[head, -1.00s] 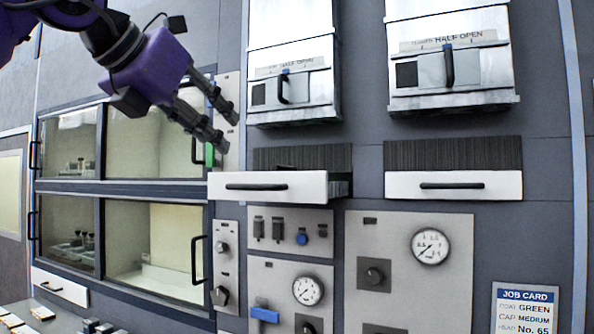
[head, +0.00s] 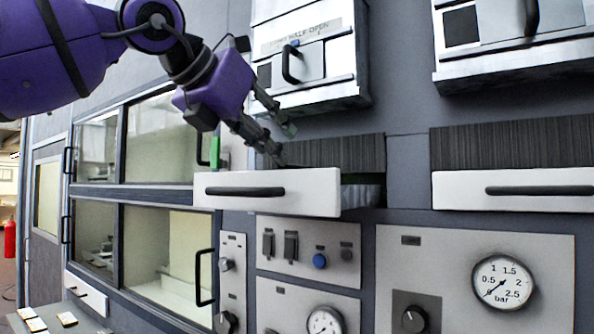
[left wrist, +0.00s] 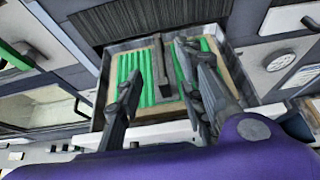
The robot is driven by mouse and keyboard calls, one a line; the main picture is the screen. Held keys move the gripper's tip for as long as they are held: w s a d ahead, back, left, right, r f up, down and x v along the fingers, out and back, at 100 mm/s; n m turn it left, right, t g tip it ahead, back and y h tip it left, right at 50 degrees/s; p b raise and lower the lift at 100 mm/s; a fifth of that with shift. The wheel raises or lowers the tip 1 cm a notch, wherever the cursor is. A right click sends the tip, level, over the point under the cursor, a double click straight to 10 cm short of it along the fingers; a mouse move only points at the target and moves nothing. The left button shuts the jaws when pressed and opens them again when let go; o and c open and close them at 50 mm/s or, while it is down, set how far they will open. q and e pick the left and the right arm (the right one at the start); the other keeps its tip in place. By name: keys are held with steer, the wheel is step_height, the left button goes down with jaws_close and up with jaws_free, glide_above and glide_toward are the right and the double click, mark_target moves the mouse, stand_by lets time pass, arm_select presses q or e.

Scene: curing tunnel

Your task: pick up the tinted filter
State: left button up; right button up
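My left gripper (head: 283,147) is just above and behind the front of a partly pulled-out drawer (head: 315,193). Its fingers are apart with nothing held between them. The left wrist view shows my left gripper (left wrist: 158,62) over the same drawer (left wrist: 88,140). Inside lies a tan-edged insert with green strips (left wrist: 132,66) on both sides of a dark upright bar (left wrist: 160,84). I cannot tell which of these, if any, is the tinted filter. The fingers hide part of the drawer's inside. My right gripper is in neither view.
A metal hatch box (head: 311,60) marked half open hangs above the drawer. A second drawer (head: 520,190) on the right is shut. Glass-doored cabinets (head: 160,140) stand left; control panels with gauges (head: 503,283) are below.

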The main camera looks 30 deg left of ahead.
arm_select(q)
steer(key=b+x, duration=0.1)
steer(key=x, duration=0.4)
steer(key=shift+w+f, duration=0.25)
steer(key=shift+f, duration=0.05)
steer(key=shift+w+f+b, duration=0.25)
steer(key=shift+w+b, duration=0.25)
steer(key=shift+b, duration=0.2)
steer(key=shift+w, duration=0.35)
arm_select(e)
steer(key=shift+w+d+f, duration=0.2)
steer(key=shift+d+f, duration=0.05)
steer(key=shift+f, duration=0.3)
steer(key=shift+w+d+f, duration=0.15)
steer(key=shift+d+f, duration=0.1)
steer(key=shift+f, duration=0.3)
arm_select(q)
steer(key=shift+d+r, duration=0.1)
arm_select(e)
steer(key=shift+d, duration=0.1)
arm_select(q)
jaws_close()
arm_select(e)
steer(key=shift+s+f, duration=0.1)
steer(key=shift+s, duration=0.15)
